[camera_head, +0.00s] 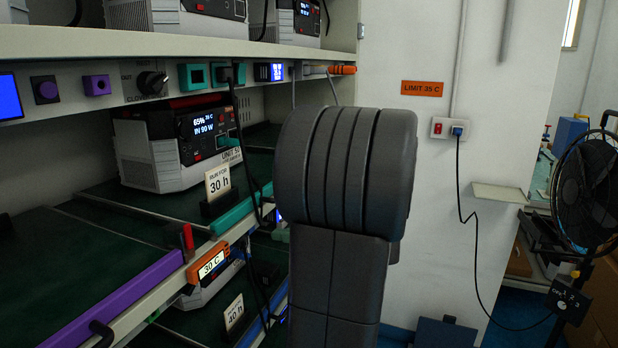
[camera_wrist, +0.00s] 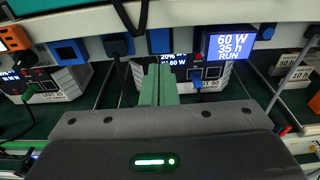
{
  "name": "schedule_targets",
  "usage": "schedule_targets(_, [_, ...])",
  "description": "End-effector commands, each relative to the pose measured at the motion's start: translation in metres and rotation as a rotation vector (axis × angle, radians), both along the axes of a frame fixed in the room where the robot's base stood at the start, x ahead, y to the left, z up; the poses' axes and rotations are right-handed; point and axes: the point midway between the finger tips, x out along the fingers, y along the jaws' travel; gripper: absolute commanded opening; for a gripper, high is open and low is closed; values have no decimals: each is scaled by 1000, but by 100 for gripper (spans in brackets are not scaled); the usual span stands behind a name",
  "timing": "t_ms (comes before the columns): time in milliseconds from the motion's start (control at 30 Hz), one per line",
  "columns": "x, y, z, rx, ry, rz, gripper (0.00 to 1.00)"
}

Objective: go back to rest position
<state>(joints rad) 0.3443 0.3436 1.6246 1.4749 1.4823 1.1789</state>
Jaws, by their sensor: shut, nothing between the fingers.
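In the wrist view my gripper (camera_wrist: 159,86) shows as two green fingers pressed together with nothing between them. It points toward the rack's lower level, in front of a strip with a display reading 60 W, 35 h, RUN (camera_wrist: 230,44). In the head view my dark grey arm stands raised in the middle and hides part of the rack; the gripper itself is not visible there.
The rack shelf (camera_head: 250,50) fills the left, with a unit (camera_head: 185,143) reading 65% and 90 W. A purple handle bar (camera_head: 120,300) and a teal one (camera_head: 240,210) edge the shelf. A fan (camera_head: 588,190) stands right. A cable (camera_head: 475,240) hangs from the wall socket.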

Motion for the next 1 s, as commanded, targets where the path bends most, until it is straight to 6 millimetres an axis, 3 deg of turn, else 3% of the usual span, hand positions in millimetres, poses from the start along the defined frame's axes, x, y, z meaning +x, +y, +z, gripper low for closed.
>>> schedule_targets(200, [-9,-24,3,0,1,-2,0])
schedule_targets(567, [-11,-27,4,0,1,0,0])
schedule_targets(767, [-8,-20,3,1,2,2,0])
schedule_targets(1000, [4,10,-1,3,4,4,0])
